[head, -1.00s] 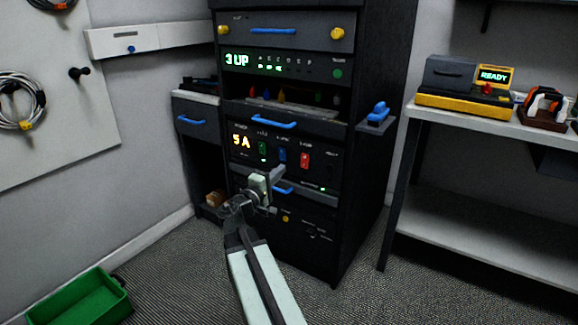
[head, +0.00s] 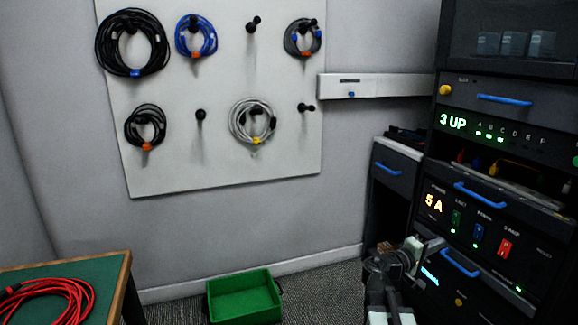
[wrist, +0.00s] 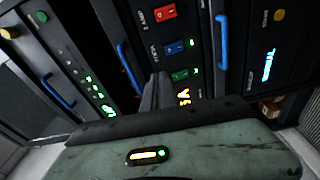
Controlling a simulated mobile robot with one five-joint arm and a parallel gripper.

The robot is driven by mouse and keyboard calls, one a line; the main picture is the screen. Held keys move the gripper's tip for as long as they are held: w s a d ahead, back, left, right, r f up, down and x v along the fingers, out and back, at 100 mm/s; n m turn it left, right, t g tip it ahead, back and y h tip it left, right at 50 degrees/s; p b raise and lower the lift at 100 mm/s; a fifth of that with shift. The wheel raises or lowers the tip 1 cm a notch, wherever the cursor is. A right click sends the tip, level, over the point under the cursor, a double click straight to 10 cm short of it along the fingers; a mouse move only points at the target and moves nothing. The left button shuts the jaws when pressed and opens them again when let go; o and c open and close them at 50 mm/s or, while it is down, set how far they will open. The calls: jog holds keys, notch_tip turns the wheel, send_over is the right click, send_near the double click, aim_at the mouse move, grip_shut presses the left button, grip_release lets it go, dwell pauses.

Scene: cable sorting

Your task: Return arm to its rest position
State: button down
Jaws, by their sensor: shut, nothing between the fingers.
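My gripper (head: 432,246) is at the lower right of the head view, in front of the dark equipment rack (head: 470,225). It is shut and holds nothing. My arm reaches up from the bottom edge, still stretched out towards the rack. In the wrist view my shut gripper fingers (wrist: 155,95) point at the rack front, with the amber 5A display and the green, blue and red switches close around them. I cannot tell whether the fingertips touch the rack.
A pegboard (head: 225,160) holds several coiled cables, with some pegs empty. A green bin (head: 243,300) sits on the floor. A table (head: 110,275) with a red cable (head: 60,290) is at the lower left. A small cabinet (head: 395,170) stands left of the rack.

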jog(key=s+a+f+m+g+y+p, duration=0.1)
jog(key=s+a+f+g+y, duration=0.15)
jog(key=a+f+y, duration=0.6)
jog(key=s+a+f+m+g+y+p, duration=0.1)
jog(key=s+a+f+g+y, duration=0.2)
jog(key=a, duration=1)
jog(key=s+a+f+m+g+y+p, duration=0.15)
jog(key=s+a+f+y, duration=0.3)
jog(key=a+f, duration=0.5)
notch_tip(320, 180, up, 40)
jog(key=a+y+p, duration=0.1)
jog(key=a+p, duration=0.1)
jog(key=p, duration=3.6)
jog(key=shift+a+f, duration=0.2)
jog(key=shift+a, duration=0.1)
jog(key=shift+d, duration=0.1)
